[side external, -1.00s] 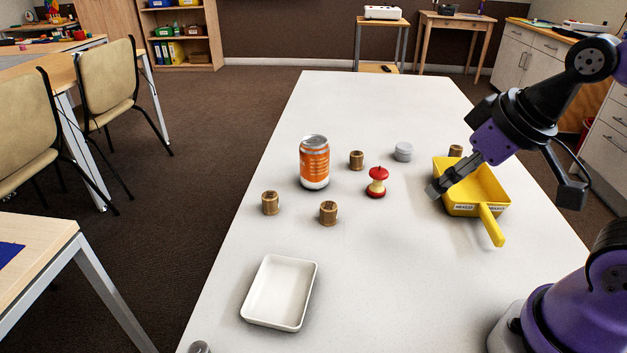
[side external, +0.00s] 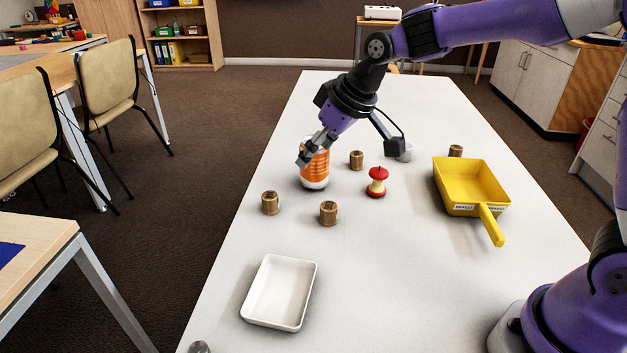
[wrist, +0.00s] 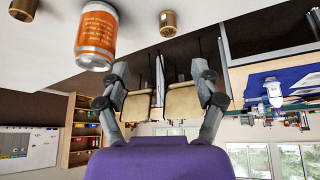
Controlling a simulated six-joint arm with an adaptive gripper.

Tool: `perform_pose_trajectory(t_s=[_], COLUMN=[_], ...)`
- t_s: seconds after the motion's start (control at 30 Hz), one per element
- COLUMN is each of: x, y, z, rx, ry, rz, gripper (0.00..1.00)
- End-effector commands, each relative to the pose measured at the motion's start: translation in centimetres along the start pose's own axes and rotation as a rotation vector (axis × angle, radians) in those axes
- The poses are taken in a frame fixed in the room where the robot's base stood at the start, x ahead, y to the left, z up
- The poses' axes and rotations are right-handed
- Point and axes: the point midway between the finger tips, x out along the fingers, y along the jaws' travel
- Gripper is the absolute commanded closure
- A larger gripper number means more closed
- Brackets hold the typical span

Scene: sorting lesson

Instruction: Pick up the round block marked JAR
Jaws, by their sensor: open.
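Several round wooden blocks stand on the white table (side external: 370,270). One block (side external: 271,203) is at the left, another (side external: 328,213) is front centre, a third (side external: 356,160) is behind the apple core, and one more (side external: 456,151) is behind the yellow scoop. Their markings are too small to read, so I cannot tell which says JAR. My gripper (side external: 312,158) is open and empty, in front of the orange can (side external: 316,180) in the side view. In the wrist view the open fingers (wrist: 166,90) hold nothing; the can (wrist: 97,38) and one block (wrist: 168,24) show at the top.
A red apple core (side external: 377,183) stands mid-table, with a grey lid-like disc (side external: 403,156) behind it. A yellow scoop (side external: 466,207) lies at the right. An empty white tray (side external: 262,318) is at the front left. The table's front middle is clear.

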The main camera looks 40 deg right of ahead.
Motion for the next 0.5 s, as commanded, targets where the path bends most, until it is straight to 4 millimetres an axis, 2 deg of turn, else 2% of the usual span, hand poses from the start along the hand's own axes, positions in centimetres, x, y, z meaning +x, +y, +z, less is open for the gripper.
perform_pose_trajectory(t_s=[0.03,0.13,0.5], x=[2.1,4.9,10.6], y=[-0.2,-0.6,-1.1], z=[-0.7,-1.7,-2.4], rx=[-0.019,-0.049,-0.073], ry=[-0.005,0.001,0.006], rz=[-0.014,-0.034,-0.051], gripper=[0.25,0.25,0.25])
